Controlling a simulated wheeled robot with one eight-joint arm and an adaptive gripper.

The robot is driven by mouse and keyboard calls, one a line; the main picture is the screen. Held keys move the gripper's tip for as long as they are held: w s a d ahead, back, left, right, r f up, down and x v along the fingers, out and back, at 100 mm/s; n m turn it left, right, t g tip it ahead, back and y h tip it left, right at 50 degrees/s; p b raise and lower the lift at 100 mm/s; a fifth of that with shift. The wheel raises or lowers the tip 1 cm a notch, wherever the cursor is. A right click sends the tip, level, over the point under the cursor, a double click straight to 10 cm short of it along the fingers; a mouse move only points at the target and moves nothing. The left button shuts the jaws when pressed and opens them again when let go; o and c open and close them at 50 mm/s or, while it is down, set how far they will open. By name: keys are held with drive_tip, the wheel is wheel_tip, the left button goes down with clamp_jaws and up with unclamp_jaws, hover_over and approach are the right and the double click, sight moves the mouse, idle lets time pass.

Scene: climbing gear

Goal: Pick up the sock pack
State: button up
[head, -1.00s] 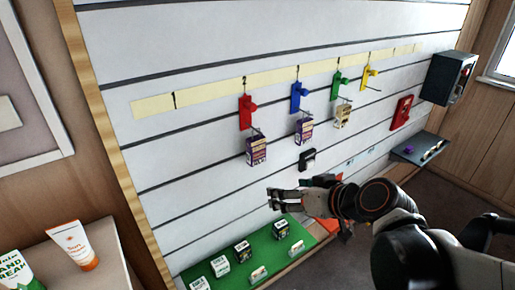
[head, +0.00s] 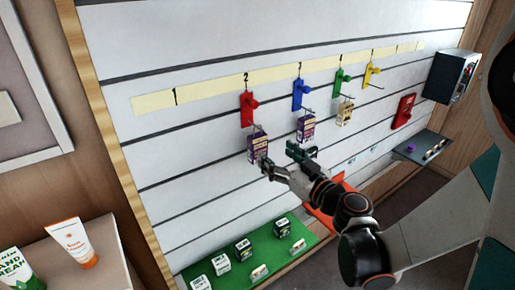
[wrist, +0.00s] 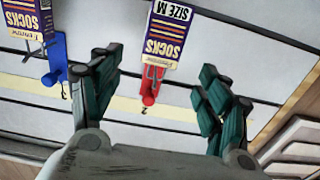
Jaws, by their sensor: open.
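A purple and white sock pack (head: 257,148) hangs from the red hook (head: 247,108) on the slatted wall. It also shows in the wrist view (wrist: 167,36), upside down, with "SOCKS" and "SIZE M" on it. A second sock pack (head: 306,129) hangs from the blue hook (head: 298,95); part of it shows at the upper left of the wrist view (wrist: 25,20). My gripper (head: 280,158) is open and empty, just below and in front of the packs. In the wrist view, the SIZE M pack lies between the spread fingers (wrist: 158,78) and beyond their tips.
A smaller tan pack (head: 345,113) hangs from the green hook (head: 341,82); the yellow hook (head: 371,75) is empty. A green shelf (head: 215,257) below holds several small boxes. A dark box (head: 450,77) is mounted at the right. A sunscreen tube (head: 74,242) stands at lower left.

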sight(260, 145)
drive_tip(key=x, duration=0.4)
drive_tip(key=shift+w+a, duration=0.15)
drive_tip(key=shift+w, duration=0.1)
drive_tip(key=shift+f+b+x, duration=0.2)
drive_tip(key=shift+b+x, duration=0.35)
drive_tip(key=shift+x, duration=0.8)
drive_tip(key=shift+f+b+x, duration=0.2)
drive_tip(key=shift+b+x, duration=0.35)
drive_tip(key=shift+x, duration=0.75)
drive_tip(key=shift+s, duration=0.1)
drive_tip(key=c, duration=1.2)
